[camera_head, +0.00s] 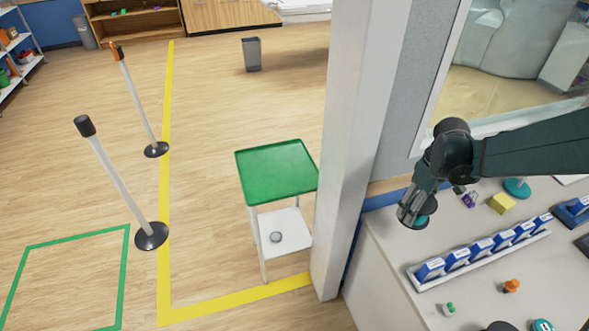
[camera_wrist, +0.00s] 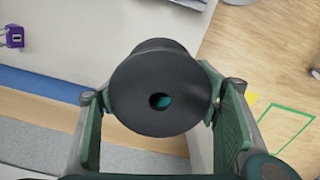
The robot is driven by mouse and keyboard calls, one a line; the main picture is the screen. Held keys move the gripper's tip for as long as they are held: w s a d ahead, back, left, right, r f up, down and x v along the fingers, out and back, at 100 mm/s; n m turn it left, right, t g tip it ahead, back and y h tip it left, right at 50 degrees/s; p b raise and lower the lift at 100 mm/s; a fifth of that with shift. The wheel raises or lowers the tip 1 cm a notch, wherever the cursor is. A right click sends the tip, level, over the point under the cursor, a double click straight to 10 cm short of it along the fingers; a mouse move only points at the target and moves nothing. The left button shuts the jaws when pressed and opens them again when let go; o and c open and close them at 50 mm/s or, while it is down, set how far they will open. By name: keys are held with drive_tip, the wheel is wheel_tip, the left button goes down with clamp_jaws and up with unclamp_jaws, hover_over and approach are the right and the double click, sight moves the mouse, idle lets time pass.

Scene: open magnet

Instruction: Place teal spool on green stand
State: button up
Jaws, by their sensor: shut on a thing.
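The teal spool (camera_head: 427,207) is held in my gripper (camera_head: 414,208), above the left end of the counter. In the wrist view the spool's dark round flange (camera_wrist: 150,98) faces the camera, with teal showing in its centre hole; my gripper's fingers (camera_wrist: 162,105) are on either side of it. The flange hides most of the spool's body. The green stand (camera_head: 277,168) is a small table with a bare green top and a white lower shelf, left of the gripper and beyond the pillar. It is not visible in the wrist view.
A white pillar (camera_head: 358,150) stands between the stand and the counter (camera_head: 385,265). On the counter are a yellow block (camera_head: 502,203), a purple item (camera_head: 469,199), a row of blue boxes (camera_head: 483,250) and an orange peg (camera_head: 511,286). Two posts stand left of the stand.

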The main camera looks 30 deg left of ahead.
drive_tip(key=s+a+f+n+p, duration=0.1)
drive_tip(key=s+a+n, duration=1.4)
drive_tip(key=a, duration=0.5)
drive_tip(key=s+a+n+p, duration=0.1)
drive_tip(key=s+a, duration=0.1)
drive_tip(key=a, duration=0.8)
drive_tip(key=n+p, duration=0.1)
drive_tip(key=n, duration=0.1)
hover_over(280, 171)
drive_tip(key=s+a, duration=0.2)
drive_tip(key=s, duration=0.3)
drive_tip(key=shift+s+f, duration=0.1)
drive_tip(key=shift+f, duration=0.1)
drive_tip(key=shift+d, duration=0.1)
drive_tip(key=shift+f, duration=3.1)
drive_tip(key=shift+f, duration=0.1)
drive_tip(key=shift+f+b, duration=0.35)
drive_tip(key=shift+f, duration=1.45)
